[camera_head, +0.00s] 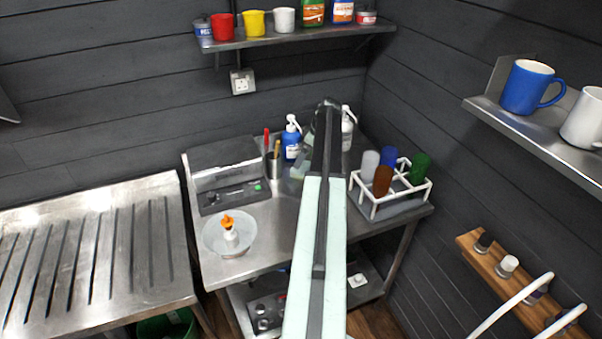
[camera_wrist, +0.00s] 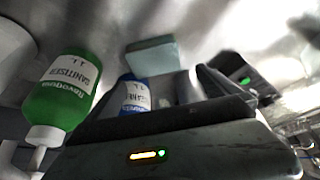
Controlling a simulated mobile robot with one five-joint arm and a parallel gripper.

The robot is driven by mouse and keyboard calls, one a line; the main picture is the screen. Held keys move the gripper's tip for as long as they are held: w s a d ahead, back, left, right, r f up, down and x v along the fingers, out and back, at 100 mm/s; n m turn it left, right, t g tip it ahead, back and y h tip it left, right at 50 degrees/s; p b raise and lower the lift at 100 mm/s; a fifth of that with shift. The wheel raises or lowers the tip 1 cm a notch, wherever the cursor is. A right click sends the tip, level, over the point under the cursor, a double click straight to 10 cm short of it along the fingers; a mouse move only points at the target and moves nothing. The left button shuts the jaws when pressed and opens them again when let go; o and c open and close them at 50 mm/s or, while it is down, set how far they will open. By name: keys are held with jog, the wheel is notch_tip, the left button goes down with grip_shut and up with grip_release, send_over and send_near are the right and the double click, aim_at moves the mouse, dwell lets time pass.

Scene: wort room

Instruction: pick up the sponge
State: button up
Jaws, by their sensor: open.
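The sponge (camera_wrist: 152,52) shows in the wrist view as a pale blue-green block near the top middle, on the grey metal surface. In the head view a small pale green patch (camera_head: 298,173), just left of my arm, looks like the same sponge, partly hidden. My gripper (camera_head: 328,104) is over the back of the metal table in the head view, its jaws not clear there. In the wrist view my gripper (camera_wrist: 170,120) fills the lower middle as a dark shape. It is open, apart from the sponge, with nothing seen held.
A green sanitizer bottle (camera_wrist: 62,92) is close at left in the wrist view, with a blue-labelled bottle (camera_wrist: 134,95) near my gripper. The head view shows a blue pump bottle (camera_head: 292,140), a tool cup (camera_head: 275,166), a glass dish (camera_head: 212,240) and a white bottle rack (camera_head: 372,206).

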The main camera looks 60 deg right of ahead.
aim_at(301, 169)
jog(key=shift+w+d+f+b, duration=0.1)
jog(key=shift+w+f+b, duration=0.05)
jog(key=shift+f+b, duration=0.55)
jog(key=shift+w+d+f+b, duration=0.1)
jog(key=shift+f+b, duration=0.6)
jog(key=b+x, duration=0.4)
jog(key=x, duration=0.1)
jog(key=shift+s+d+f+b, duration=0.1)
jog(key=shift+d+b, duration=0.05)
jog(key=shift+b, duration=0.2)
jog(key=shift+r, duration=0.25)
jog(key=c, duration=1.3)
jog(key=shift+r+p, duration=0.1)
jog(key=shift+p, duration=0.25)
